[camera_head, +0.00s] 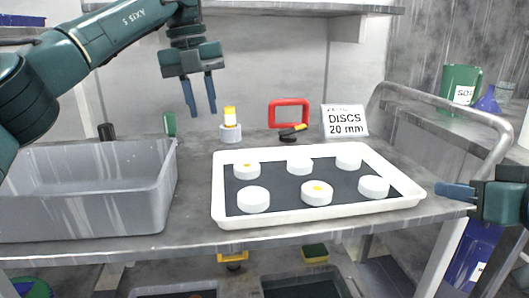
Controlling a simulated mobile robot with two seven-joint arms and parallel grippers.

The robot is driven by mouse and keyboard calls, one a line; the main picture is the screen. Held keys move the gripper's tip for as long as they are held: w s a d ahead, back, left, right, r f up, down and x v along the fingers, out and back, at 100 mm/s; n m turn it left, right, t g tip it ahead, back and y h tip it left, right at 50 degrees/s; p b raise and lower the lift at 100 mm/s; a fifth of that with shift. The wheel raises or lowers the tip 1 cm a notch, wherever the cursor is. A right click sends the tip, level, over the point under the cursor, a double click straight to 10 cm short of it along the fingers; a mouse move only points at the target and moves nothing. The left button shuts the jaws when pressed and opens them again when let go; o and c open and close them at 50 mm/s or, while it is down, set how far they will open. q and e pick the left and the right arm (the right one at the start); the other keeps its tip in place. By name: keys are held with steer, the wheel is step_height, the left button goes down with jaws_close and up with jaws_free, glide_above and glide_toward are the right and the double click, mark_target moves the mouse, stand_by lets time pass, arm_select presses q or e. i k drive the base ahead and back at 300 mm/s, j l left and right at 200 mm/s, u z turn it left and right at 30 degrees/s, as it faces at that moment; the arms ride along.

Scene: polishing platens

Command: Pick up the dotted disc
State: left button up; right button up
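Several white discs stand on the dark mat of a white tray (320,216). Two of them show a yellow dot on top: the front middle disc (317,196) and the back left disc (246,174). The other discs look plain. My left gripper (200,112) hangs above the bench, to the left of and above the tray, fingers down, open and empty. My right gripper (440,190) is at the right, beyond the tray's right edge, fingers to the left. It shows side-on, so its opening cannot be told. Neither gripper touches a disc.
A grey bin (85,205) stands left of the tray. Behind the tray are a yellow-topped bottle (230,125), a red frame (289,111) and a sign reading DISCS 20 mm (345,121). A metal rail (440,100) runs along the bench's right side.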

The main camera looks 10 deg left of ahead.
mark_target(314, 193)
steer(key=k+l, duration=0.3)
steer(key=k, duration=0.15)
steer(key=k+l, duration=0.3)
steer(key=k, duration=0.15)
